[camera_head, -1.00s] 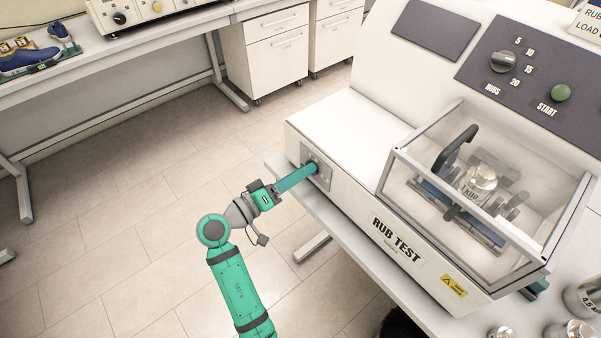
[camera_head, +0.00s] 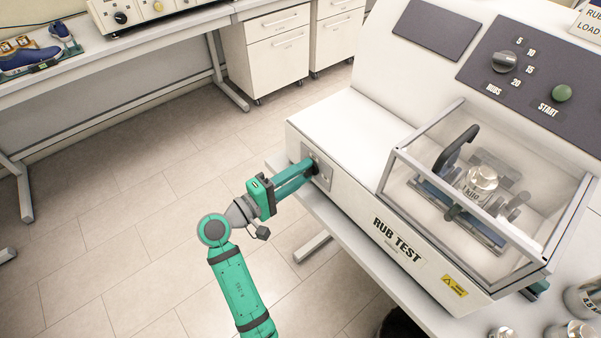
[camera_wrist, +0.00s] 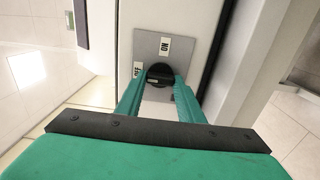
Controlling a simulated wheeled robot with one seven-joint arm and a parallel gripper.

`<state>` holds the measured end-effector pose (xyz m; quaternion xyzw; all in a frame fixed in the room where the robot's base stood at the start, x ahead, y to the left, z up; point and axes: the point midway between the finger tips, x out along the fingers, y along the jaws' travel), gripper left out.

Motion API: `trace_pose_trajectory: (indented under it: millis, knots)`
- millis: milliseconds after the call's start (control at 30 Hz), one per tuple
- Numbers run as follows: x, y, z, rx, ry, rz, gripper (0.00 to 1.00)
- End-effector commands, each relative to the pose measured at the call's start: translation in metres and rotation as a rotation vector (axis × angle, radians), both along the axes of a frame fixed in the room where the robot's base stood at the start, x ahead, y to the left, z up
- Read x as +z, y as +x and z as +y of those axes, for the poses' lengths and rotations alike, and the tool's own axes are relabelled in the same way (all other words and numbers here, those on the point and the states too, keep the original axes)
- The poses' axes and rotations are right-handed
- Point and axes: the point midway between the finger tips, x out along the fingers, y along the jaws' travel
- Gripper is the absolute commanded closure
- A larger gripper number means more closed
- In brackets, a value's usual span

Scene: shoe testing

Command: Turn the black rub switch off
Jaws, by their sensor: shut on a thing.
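The black rub switch (camera_wrist: 159,75) is a round knob on a grey metal plate (camera_wrist: 178,52) on the machine's left side face. In the wrist view the plate has an ON label at its top and another label, partly hidden, at the left of the knob. My gripper (camera_wrist: 158,84) is shut on the black switch, with one green finger on each side of it. In the head view my gripper (camera_head: 308,170) reaches the plate (camera_head: 322,172) at the machine's left end, and the fingers mostly hide the switch.
The white RUB TEST machine (camera_head: 365,200) stands on a table, with a clear-walled box (camera_head: 470,190) holding a weight. A dial (camera_head: 504,62) and green START button (camera_head: 562,93) are on its sloped panel. Metal weights (camera_head: 572,330) stand at lower right. The floor at left is clear.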

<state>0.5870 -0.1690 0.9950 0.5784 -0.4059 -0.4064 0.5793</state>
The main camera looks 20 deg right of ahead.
Motion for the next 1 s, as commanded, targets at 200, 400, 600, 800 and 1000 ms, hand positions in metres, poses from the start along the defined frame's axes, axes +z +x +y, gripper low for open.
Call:
trace_pose_trajectory:
  millis: [200, 400, 600, 800, 1000]
  knots:
    - [0.000, 0.001, 0.002, 0.004, -0.005, 0.015, 0.88]
    - [0.000, 0.001, 0.002, 0.004, -0.005, 0.015, 0.88]
    - [0.000, 0.001, 0.002, 0.004, -0.005, 0.014, 0.48]
    - [0.000, 0.001, 0.001, 0.002, -0.005, 0.013, 0.48]
    - [0.000, -0.003, 0.012, 0.004, -0.005, 0.013, 0.48]
